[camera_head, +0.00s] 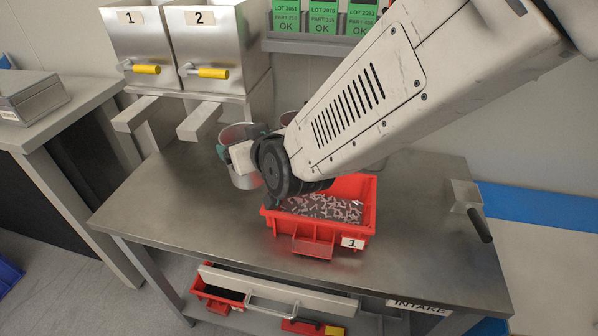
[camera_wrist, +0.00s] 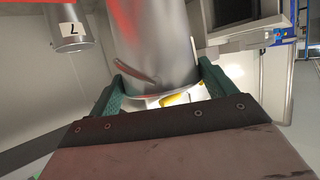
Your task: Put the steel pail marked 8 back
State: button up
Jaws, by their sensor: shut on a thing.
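My gripper (camera_wrist: 165,84) is shut on a steel pail (camera_wrist: 158,45), with one green finger on either side of it. In the head view the held pail (camera_head: 238,133) is upright at the back of the steel table, left of the red bin. I cannot tell whether its base touches the table. No number on it is visible. A second steel pail (camera_wrist: 70,30) stands apart from it; the wrist view seems upside down, and its label reads as an inverted 7. In the head view my arm hides most of that area.
A red bin (camera_head: 357,228) labelled 1, full of small metal parts, stands right of the held pail. Two steel hoppers (camera_head: 138,45) with yellow handles and chutes rise behind left. A scoop (camera_head: 467,197) sits at the right edge. The table's front left (camera_head: 165,205) is clear.

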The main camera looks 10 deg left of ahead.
aim_at(257, 181)
jog(key=f, duration=0.5)
jog(key=shift+w+f, duration=0.3)
jog(key=shift+f, duration=2.2)
